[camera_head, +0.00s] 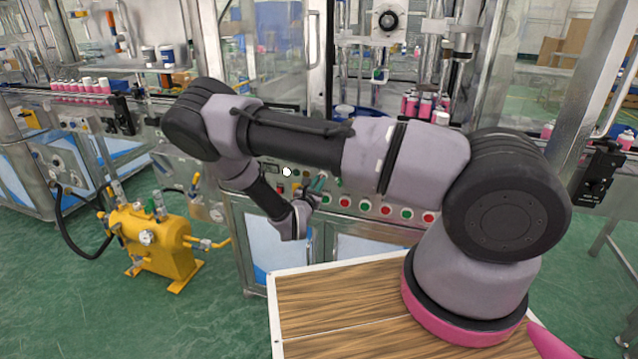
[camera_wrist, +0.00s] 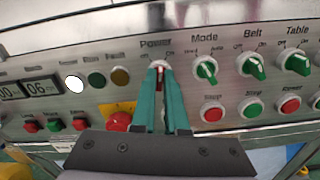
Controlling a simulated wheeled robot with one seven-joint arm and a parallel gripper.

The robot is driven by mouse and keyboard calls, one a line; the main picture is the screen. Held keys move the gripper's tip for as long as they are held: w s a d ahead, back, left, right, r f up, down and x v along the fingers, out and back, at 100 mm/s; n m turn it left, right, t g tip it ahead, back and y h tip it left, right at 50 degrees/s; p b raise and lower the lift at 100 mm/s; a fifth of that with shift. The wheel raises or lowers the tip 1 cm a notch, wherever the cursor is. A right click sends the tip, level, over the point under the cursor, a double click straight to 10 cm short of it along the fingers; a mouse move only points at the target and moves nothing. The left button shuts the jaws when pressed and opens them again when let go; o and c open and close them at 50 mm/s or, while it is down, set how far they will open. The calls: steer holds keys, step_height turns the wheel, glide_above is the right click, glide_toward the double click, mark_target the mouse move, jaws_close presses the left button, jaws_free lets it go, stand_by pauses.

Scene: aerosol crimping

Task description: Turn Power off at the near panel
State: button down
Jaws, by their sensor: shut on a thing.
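The near panel (camera_wrist: 135,65) fills the wrist view, with the label Power at its upper middle. The Power knob (camera_wrist: 159,76) shows as a red strip between the two teal fingers of my gripper (camera_wrist: 160,69), which is shut on it. The fingers hide most of the knob, so I cannot tell which way it points. The round lamp at the left (camera_wrist: 74,84) is bright white; the green and amber lamps beside it look dark. In the head view, my gripper (camera_head: 317,184) is at the panel front (camera_head: 349,190), partly behind my arm.
Green Mode (camera_wrist: 206,70), Belt (camera_wrist: 252,66) and Table (camera_wrist: 297,62) knobs sit close to the right. Red and green buttons lie below them. A larger red button (camera_wrist: 119,121) is just left of my fingers. A yellow tank (camera_head: 150,240) stands on the floor at left.

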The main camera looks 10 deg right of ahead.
steer(key=shift+a+n, duration=0.15)
steer(key=shift+n, duration=3.95)
steer(key=shift+w, duration=0.1)
steer(key=c, duration=0.9)
jaws_free()
steer(key=shift+c, duration=0.2)
steer(key=shift+a, duration=0.1)
steer(key=v, duration=1)
steer(key=shift+s+a, duration=0.15)
steer(key=shift+s, duration=0.2)
